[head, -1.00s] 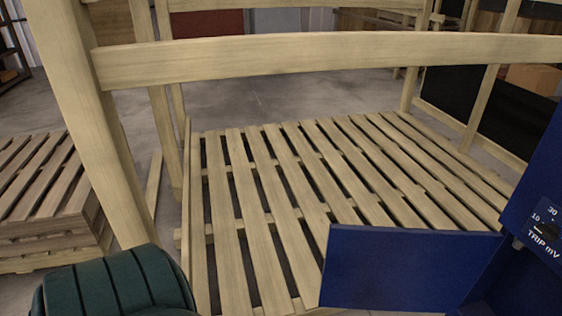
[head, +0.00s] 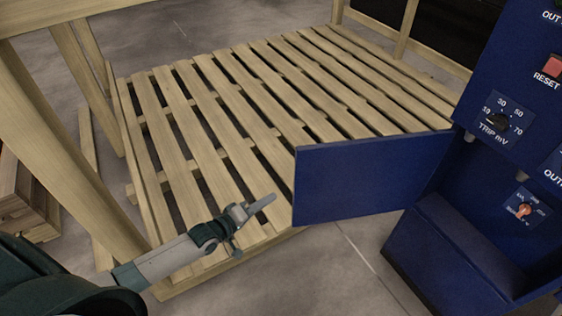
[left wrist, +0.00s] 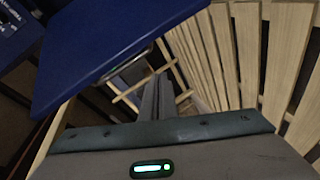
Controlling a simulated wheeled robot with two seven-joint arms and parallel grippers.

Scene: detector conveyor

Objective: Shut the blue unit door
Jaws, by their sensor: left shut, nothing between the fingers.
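The blue unit (head: 470,230) stands at the right of the head view with its compartment open. Its blue door (head: 365,178) swings out to the left, over the edge of the slatted pallet. My left gripper (head: 262,204) is shut and empty, just left of the door's free edge, seemingly apart from it. In the left wrist view the door (left wrist: 120,45) fills the upper left, with a metal handle on its edge, and the shut fingers (left wrist: 158,95) point away beside it. My right gripper is out of view.
The wooden slatted pallet (head: 210,120) lies behind the door, with wooden posts and rails around it. A stack of pallets (head: 25,200) is at the left edge. The unit's panel has a trip dial (head: 498,121), a red reset button (head: 552,66) and a switch (head: 524,210).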

